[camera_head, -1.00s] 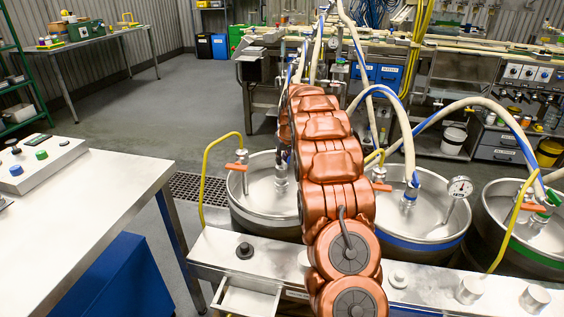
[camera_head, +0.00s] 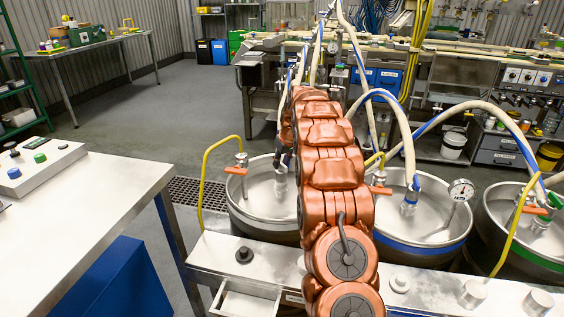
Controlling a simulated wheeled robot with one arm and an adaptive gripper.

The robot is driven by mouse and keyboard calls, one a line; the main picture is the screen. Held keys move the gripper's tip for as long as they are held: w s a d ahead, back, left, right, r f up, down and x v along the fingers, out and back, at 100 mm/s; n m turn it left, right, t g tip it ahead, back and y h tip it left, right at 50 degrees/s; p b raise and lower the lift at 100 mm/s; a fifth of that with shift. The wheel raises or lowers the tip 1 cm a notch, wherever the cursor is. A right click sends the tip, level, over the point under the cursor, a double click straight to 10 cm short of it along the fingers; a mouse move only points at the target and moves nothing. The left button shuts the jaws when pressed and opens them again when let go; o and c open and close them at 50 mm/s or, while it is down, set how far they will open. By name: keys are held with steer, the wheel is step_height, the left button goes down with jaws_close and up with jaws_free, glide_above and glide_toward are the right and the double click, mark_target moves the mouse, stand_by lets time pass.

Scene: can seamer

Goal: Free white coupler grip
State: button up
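My copper-coloured arm reaches away from me over the left steel keg (camera_head: 250,205). My gripper (camera_head: 284,161) is a small dark shape at the arm's far end, mostly hidden by the arm. It is at the upper part of the pale coupler (camera_head: 280,186) on that keg, the one with a whitish collar. I cannot tell whether the fingers touch it, or whether they are open or shut. The middle keg (camera_head: 420,235) has a coupler with a blue collar (camera_head: 409,208). The right keg's coupler has a green grip (camera_head: 555,200).
Orange valve handles (camera_head: 236,171) and yellow hoses (camera_head: 205,165) stand by the kegs. A pressure gauge (camera_head: 461,190) rises at the middle keg. A steel ledge (camera_head: 215,252) with an open drawer (camera_head: 245,302) lies in front. A steel table (camera_head: 90,205) is at left.

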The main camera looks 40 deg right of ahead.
steer(key=shift+o, duration=0.2)
steer(key=shift+r, duration=0.1)
steer(key=v, duration=1.1)
steer(key=shift+s+r, duration=0.15)
steer(key=shift+r, duration=0.25)
